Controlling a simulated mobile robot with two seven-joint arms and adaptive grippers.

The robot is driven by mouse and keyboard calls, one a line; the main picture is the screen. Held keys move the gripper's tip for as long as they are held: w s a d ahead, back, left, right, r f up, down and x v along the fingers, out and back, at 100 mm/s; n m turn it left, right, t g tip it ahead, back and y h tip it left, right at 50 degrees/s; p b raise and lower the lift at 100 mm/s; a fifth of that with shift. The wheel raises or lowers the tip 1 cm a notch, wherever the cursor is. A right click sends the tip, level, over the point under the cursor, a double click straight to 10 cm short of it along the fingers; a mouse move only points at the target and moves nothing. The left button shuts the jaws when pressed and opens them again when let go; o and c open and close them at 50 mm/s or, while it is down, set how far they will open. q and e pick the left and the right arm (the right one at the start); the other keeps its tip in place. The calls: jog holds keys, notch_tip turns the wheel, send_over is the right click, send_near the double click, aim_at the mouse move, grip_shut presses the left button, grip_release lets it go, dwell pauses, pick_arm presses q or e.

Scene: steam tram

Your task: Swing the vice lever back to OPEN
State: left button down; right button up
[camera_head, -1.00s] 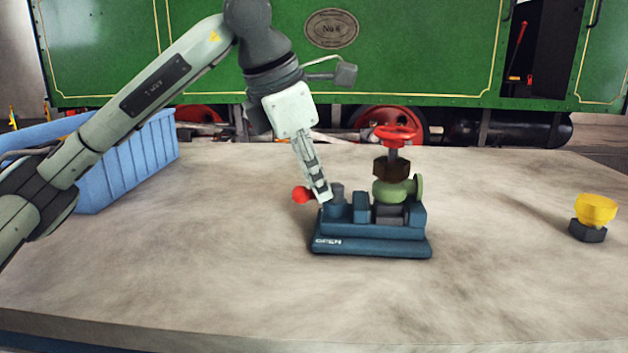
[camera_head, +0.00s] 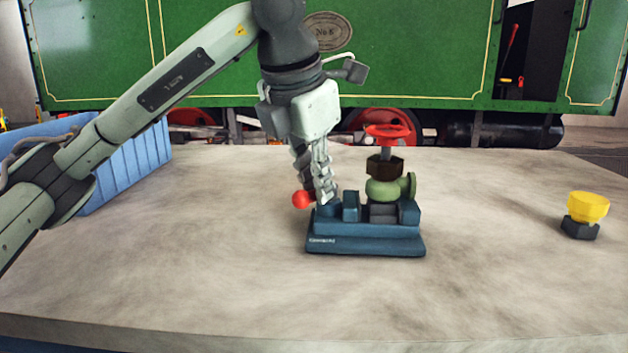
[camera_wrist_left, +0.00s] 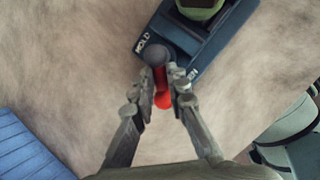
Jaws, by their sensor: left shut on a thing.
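The blue vice (camera_head: 365,244) stands on the bench and also shows in the left wrist view (camera_wrist_left: 214,46). Its lever ends in a red knob (camera_head: 301,199) at the vice's left end. In the left wrist view the red knob (camera_wrist_left: 163,99) shows between the fingers, beside the dark round pivot (camera_wrist_left: 155,56). My left gripper (camera_head: 322,198) is shut on the lever, with its fingers (camera_wrist_left: 165,82) on either side of it. A valve with a green body (camera_head: 383,190) and a red handwheel (camera_head: 388,131) stands upright in the vice. My right gripper is not in view.
A blue bin (camera_head: 130,160) stands on the left of the bench (camera_head: 230,285). A yellow cup-shaped part on a dark hex base (camera_head: 588,207) stands at the right. The green tram (camera_head: 420,50) is behind the bench. The bench front is clear.

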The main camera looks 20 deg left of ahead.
pick_arm(q)
jog(key=shift+d, duration=0.15)
jog(key=c, duration=1.5)
grip_release()
jog(key=v, duration=1.2)
